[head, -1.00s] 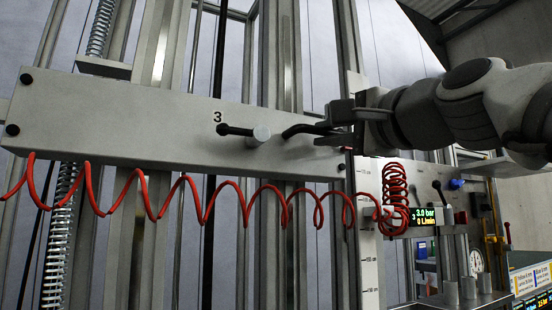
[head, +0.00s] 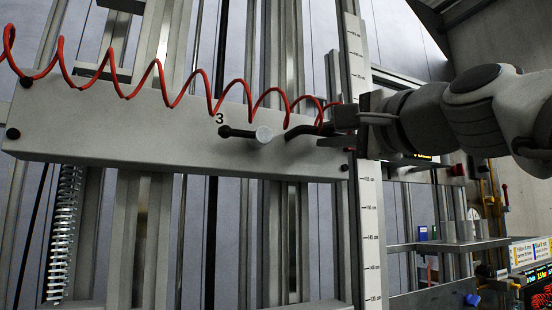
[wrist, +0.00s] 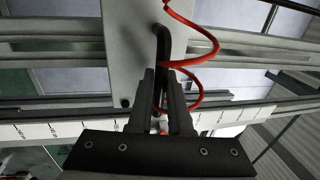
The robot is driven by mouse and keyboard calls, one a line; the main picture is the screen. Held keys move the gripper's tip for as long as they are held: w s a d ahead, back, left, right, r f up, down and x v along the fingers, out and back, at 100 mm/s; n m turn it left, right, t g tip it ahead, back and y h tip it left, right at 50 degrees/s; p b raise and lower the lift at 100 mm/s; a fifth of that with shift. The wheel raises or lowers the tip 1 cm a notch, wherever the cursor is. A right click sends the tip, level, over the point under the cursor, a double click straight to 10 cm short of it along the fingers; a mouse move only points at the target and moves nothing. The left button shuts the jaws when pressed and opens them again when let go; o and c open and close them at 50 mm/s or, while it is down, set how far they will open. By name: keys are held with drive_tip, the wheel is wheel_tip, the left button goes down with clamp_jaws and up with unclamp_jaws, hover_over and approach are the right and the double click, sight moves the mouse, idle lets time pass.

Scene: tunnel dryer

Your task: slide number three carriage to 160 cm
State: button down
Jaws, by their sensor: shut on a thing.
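The number three carriage (head: 110,135) is a long grey horizontal beam marked "3" on vertical rails. In the wrist view, my gripper (wrist: 162,78) closes around the handle (wrist: 162,45) in front of the carriage plate (wrist: 125,45).
A coiled red hose (head: 160,75) hangs across the carriage's upper part and also passes close to my fingers in the wrist view (wrist: 200,45). A spring (head: 62,235) hangs at the lower left. A shelf (head: 450,246) and a control panel (head: 535,295) stand at the right.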

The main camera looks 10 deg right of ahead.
drive_tip(key=shift+w+f, duration=0.2)
drive_tip(key=shift+f, duration=0.3)
drive_tip(key=c, duration=0.9)
unclamp_jaws()
drive_tip(key=shift+s+r, duration=0.1)
drive_tip(key=shift+s, duration=0.05)
drive_tip(key=shift+o, duration=0.3)
drive_tip(key=shift+r, duration=0.1)
drive_tip(key=v, duration=1.7)
drive_tip(key=shift+s, duration=0.2)
drive_tip(key=shift+d, duration=0.1)
